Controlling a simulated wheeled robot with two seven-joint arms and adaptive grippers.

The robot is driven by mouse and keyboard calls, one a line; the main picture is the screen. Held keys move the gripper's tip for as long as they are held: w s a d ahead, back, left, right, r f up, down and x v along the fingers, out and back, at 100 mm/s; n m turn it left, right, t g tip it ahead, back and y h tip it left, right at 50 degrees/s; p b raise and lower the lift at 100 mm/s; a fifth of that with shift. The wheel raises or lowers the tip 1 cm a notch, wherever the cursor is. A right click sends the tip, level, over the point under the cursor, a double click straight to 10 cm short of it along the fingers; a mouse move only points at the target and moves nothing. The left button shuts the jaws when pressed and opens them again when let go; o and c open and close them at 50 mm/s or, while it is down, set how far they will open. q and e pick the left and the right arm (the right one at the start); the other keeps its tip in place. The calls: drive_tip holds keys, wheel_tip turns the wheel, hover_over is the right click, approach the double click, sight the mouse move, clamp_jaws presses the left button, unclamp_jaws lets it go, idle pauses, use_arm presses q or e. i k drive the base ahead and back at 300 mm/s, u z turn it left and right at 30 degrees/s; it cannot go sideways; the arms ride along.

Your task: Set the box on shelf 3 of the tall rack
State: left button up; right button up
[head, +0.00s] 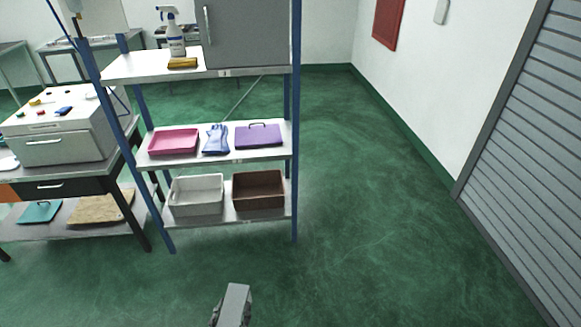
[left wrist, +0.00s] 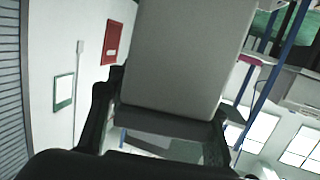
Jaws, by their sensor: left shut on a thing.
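The box (left wrist: 180,50) is plain grey and fills the upper middle of the left wrist view. My left gripper (left wrist: 160,118) is shut on its near end, with a dark finger on each side. In the head view a pale grey block, apparently the box (head: 236,300), shows at the bottom edge over the floor, in front of and below the tall rack. The tall rack (head: 294,190) has blue posts. Its upper shelf (head: 125,70) holds a spray bottle, a yellow sponge and a grey cabinet. My right gripper is out of view.
The rack's middle shelf holds a pink tray (head: 173,142), blue gloves (head: 215,140) and a purple case (head: 258,136). The bottom shelf holds a white bin (head: 196,195) and a brown bin (head: 258,190). A workbench (head: 125,150) stands left. Floor to the right is clear.

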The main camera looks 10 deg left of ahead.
sight(136, 67)
drive_tip(key=i, duration=2.1)
drive_tip(key=u, duration=2.1)
drive_tip(key=i, duration=1)
